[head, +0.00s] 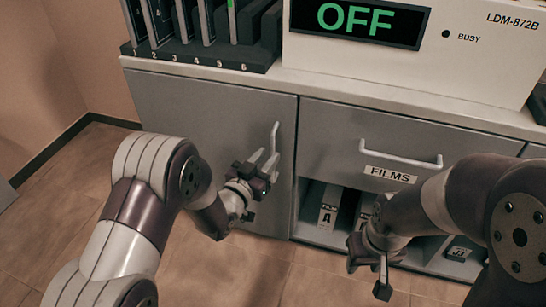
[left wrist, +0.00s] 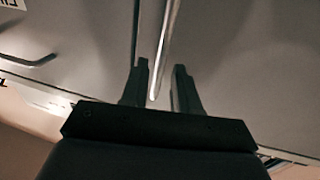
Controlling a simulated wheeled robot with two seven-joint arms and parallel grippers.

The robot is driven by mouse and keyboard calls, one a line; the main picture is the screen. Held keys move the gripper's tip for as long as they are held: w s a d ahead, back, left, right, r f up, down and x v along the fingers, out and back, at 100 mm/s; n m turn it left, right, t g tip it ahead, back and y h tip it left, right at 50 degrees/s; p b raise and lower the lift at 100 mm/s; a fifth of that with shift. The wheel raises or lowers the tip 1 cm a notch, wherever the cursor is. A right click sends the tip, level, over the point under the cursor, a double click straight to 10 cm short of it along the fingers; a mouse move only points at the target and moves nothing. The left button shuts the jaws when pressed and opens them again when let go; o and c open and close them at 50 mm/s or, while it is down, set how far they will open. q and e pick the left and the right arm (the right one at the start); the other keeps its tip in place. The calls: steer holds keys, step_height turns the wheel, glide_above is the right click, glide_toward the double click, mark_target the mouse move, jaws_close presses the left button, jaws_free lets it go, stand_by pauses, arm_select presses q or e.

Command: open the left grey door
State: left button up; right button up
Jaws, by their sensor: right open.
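The left grey door (head: 215,115) is the flat front at the left of the cabinet, and it looks shut. Its upright metal handle (head: 275,138) is near its right edge. My left gripper (head: 264,160) is at the lower part of this handle. In the left wrist view the two fingers (left wrist: 162,82) stand apart, and the handle (left wrist: 168,35) shows between their tips with gaps beside it. I cannot tell how deep between the fingers it lies. My right gripper (head: 367,268) is open and empty, low in front of the open shelf.
Right of the door is a FILMS drawer (head: 335,130) with a horizontal handle (head: 400,158). Below it an open shelf holds white film boxes (head: 329,208). On the counter stand a slotted rack (head: 190,52) and a white machine reading OFF (head: 420,70). Tiled floor (head: 60,215) is free at left.

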mark_target(272, 152)
arm_select(q)
steer(key=shift+b+x, duration=0.4)
steer(key=shift+x, duration=1.5)
jaws_close()
